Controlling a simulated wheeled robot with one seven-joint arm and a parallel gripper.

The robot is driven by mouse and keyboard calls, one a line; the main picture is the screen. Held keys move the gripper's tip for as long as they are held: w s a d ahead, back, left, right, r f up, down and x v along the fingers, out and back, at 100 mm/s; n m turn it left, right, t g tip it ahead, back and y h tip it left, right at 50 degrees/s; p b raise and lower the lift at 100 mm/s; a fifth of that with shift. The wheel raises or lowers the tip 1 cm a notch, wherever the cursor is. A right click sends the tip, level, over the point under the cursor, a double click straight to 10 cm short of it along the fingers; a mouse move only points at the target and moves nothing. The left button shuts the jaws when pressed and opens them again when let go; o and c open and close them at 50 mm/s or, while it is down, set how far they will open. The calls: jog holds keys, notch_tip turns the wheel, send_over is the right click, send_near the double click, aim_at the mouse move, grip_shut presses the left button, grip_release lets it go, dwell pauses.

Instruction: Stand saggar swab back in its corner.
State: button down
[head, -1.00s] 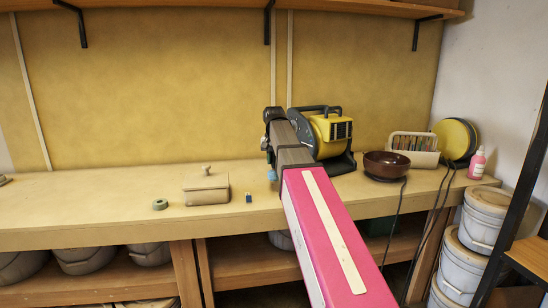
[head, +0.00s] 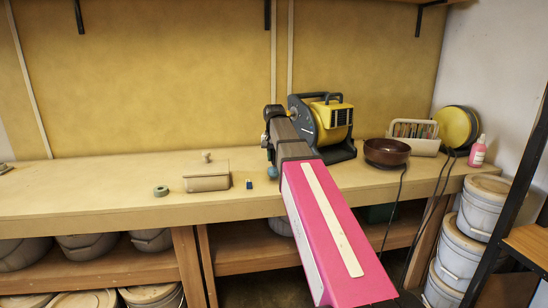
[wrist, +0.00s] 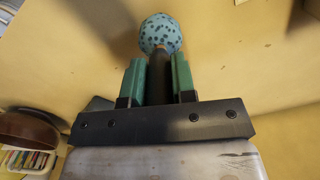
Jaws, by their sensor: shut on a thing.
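My gripper (wrist: 157,80) is shut on a dark stem topped by a pale blue ball with dark speckles; I take this to be the saggar swab (wrist: 160,32). In the wrist view the stem runs between the two green fingers, and the ball sticks out beyond their tips. In the head view the ball shows small and teal (head: 273,171) below my wrist, over the bench. Whether it touches the bench I cannot tell. My pink arm hides part of the bench front. The back corner of the room is at the right of the head view.
White buckets (head: 461,245) stand right. Bench left is clear.

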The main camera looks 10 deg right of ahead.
jog(key=shift+f, duration=1)
dwell(0.5)
jog(key=c, duration=0.9)
grip_release()
jog(key=shift+o, duration=0.2)
jog(key=shift+r, duration=4)
jog(key=shift+r, duration=0.1)
